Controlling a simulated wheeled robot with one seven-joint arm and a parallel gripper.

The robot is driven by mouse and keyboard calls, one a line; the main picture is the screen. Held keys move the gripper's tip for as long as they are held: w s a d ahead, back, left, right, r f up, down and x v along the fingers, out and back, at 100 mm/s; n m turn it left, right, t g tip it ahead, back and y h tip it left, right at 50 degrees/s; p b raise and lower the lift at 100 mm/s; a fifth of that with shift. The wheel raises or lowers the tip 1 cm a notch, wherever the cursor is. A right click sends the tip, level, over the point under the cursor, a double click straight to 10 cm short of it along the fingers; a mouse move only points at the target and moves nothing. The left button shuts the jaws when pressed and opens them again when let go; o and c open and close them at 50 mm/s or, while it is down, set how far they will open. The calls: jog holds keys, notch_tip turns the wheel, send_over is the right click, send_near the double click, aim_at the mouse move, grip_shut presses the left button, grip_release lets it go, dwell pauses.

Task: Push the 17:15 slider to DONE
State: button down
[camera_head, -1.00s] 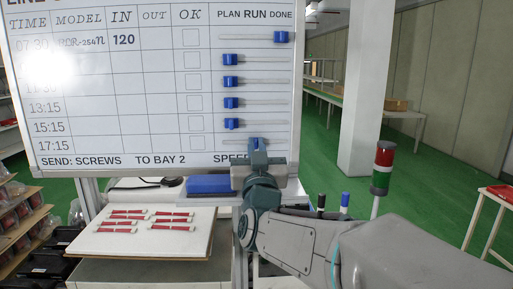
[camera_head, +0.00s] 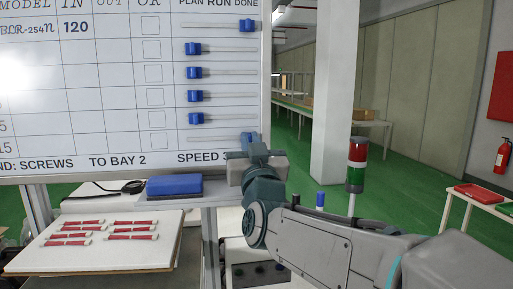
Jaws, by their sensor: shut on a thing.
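The 17:15 slider (camera_head: 247,137) is the blue knob on the bottom track of the whiteboard (camera_head: 95,90). It shows partly above my gripper and stands near the right end of its track, about under the DONE column. My gripper (camera_head: 256,150) is at the board's lower right edge, shut on this knob; its fingers hide the knob's lower part. The 07:30 slider (camera_head: 247,26) is also at DONE. Several blue sliders between them, such as one (camera_head: 194,73), stand at the PLAN end. The 17:15 label is cut off at the left.
A ledge under the board holds a blue eraser (camera_head: 174,185). A pale board with red-and-white strips (camera_head: 20,262) lies below left. A white pillar (camera_head: 338,130) stands behind.

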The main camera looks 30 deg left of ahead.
jog(key=c, duration=1.5)
grip_release()
jog(key=shift+w+d, duration=0.15)
jog(key=shift+f, duration=0.1)
jog(key=b+v, duration=0.5)
jog(key=v, duration=0.8)
jog(key=shift+s+d, duration=0.25)
jog(key=shift+s, duration=0.1)
